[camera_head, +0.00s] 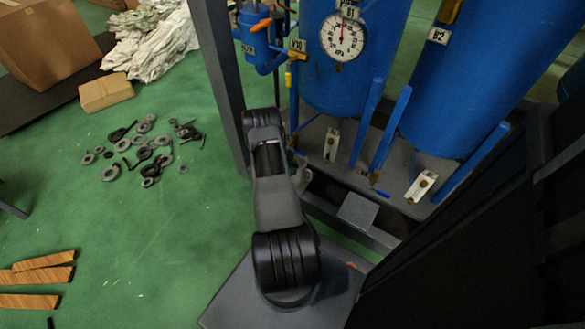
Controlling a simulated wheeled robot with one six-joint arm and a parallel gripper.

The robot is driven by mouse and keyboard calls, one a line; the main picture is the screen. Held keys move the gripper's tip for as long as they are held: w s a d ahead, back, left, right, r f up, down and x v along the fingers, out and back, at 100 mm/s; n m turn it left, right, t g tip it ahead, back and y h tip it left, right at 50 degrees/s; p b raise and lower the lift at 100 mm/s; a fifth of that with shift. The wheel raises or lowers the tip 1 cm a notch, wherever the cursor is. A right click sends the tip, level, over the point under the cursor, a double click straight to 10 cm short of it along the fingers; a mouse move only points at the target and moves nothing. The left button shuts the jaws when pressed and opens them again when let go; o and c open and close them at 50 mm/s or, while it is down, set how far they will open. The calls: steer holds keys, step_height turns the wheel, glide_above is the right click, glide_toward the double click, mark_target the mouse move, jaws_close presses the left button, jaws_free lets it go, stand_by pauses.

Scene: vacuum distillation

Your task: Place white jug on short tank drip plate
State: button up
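My arm reaches away from my base, and its far end is hidden behind its own dark joint, so my gripper does not show. A small whitish piece (302,178) shows just right of my arm, low by the tank stand; it is too small and covered to tell whether it is the white jug. No other white jug shows. A flat grey square plate (357,212) sits at the front of the tank frame, right of my arm, with nothing on it. I cannot tell whether it is the short tank drip plate.
Large blue tanks B1 (375,45) and B2 (470,85) stand on a grey base. A pressure gauge (342,37) and a small blue vessel (258,40) are nearby. A dark upright post (218,75) stands beside my arm. Rings, planks and boxes lie on the green floor at left.

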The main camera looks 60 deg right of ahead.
steer(key=shift+r, duration=0.1)
steer(key=shift+w+r+p, duration=0.1)
steer(key=shift+r+p, duration=0.15)
steer(key=shift+p, duration=0.05)
steer(key=p+v, duration=0.3)
steer(key=v, duration=0.8)
steer(key=shift+w+r, duration=0.2)
steer(key=shift+w, duration=0.05)
steer(key=shift+a, duration=0.15)
